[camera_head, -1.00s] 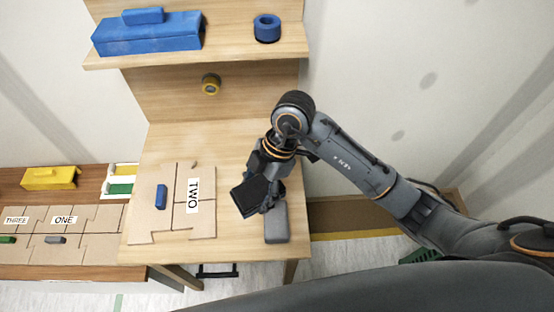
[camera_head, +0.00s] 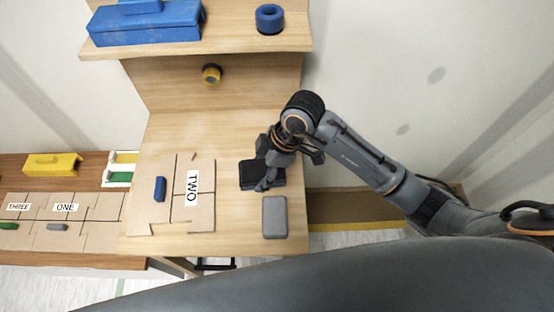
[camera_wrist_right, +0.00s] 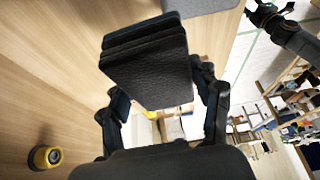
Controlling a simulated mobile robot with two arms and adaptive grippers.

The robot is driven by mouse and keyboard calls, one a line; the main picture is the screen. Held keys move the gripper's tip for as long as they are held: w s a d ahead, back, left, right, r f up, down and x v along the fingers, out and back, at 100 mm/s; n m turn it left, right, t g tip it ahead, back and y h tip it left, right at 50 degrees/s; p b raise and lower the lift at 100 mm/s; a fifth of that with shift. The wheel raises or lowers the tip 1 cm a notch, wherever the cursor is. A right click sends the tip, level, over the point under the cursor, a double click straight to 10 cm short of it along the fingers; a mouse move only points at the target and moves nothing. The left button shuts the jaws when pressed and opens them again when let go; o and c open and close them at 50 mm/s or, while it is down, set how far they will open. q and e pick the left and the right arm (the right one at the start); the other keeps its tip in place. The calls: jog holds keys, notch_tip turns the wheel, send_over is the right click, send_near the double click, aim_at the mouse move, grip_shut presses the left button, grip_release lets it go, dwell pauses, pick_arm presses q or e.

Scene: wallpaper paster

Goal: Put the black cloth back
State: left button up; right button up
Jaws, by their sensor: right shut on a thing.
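The black cloth (camera_head: 250,172) is a folded dark pad with several layers, and it also shows in the right wrist view (camera_wrist_right: 150,75). My right gripper (camera_head: 268,172) is shut on it near the right edge of the wooden table (camera_head: 230,225). In the right wrist view the fingers (camera_wrist_right: 165,95) are on both sides of the cloth. I cannot tell whether the cloth touches the table. My left gripper (camera_wrist_right: 272,14) shows only at the top right of the right wrist view, with its fingers apart and empty.
A grey block (camera_head: 274,217) lies just in front of the cloth. Cardboard pieces with the label TWO (camera_head: 192,188) and a small blue block (camera_head: 160,189) lie to the left.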

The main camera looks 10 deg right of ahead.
jog(key=w+d+f, duration=0.1)
jog(key=w+f, duration=0.1)
jog(key=w+d+f, duration=0.2)
jog(key=w, duration=0.1)
jog(key=w+d+f+p, duration=0.1)
jog(key=w+d+f, duration=0.1)
jog(key=f, duration=0.1)
jog(key=shift+w, duration=0.2)
jog(key=f, duration=0.1)
jog(key=f+p, duration=0.2)
jog(key=shift+w+d+f, duration=0.1)
jog(key=shift+w+d, duration=0.25)
jog(key=shift+f, duration=0.25)
jog(key=shift+f, duration=0.35)
jog(key=o, duration=1.2)
